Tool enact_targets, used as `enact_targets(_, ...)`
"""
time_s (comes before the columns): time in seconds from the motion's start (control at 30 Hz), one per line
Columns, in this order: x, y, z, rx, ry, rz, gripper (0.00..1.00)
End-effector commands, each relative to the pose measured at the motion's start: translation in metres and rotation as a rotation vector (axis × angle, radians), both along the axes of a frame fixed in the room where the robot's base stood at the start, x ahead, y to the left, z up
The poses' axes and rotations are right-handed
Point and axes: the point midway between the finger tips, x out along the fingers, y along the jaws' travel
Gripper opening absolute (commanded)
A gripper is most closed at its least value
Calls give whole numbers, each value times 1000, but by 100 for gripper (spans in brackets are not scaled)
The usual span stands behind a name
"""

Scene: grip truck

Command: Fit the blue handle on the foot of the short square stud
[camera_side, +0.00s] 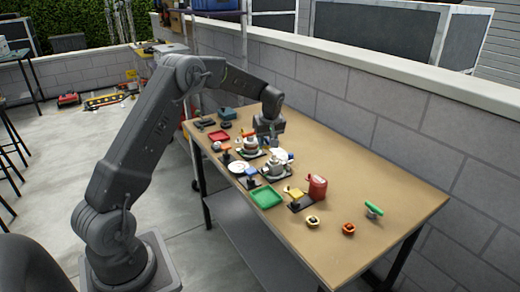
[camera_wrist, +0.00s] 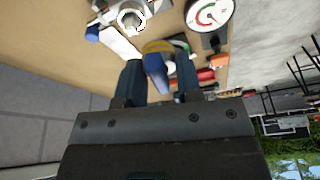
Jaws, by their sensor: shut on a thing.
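My gripper (camera_side: 269,132) is over the far half of the tan table in the side view, above the cluster of small fixtures. In the wrist view its two dark fingers (camera_wrist: 157,68) are on either side of the blue handle (camera_wrist: 154,73), and they are shut on it. A yellow piece (camera_wrist: 158,47) shows just beyond the handle; I cannot tell whether they touch. In the side view the handle is too small or hidden to make out. I cannot pick out the short square stud with certainty in either view.
A white dial gauge (camera_wrist: 208,14) shows in the wrist view. In the side view, a red tray (camera_side: 218,136), a green tray (camera_side: 266,198) and a red can (camera_side: 317,187) stand around the fixtures. A block wall runs behind.

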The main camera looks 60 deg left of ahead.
Motion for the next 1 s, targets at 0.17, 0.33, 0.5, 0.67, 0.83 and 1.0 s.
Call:
enact_targets(0.17,25,5,9,4,-2,145,3)
enact_targets(0.33,36,6,14,7,-3,230,3)
enact_targets(0.5,39,6,12,7,-3,256,3)
enact_targets(0.67,38,6,-1,7,-2,256,3)
enact_targets(0.83,38,6,-18,6,-2,256,3)
enact_targets(1.0,39,6,-29,7,-3,254,3)
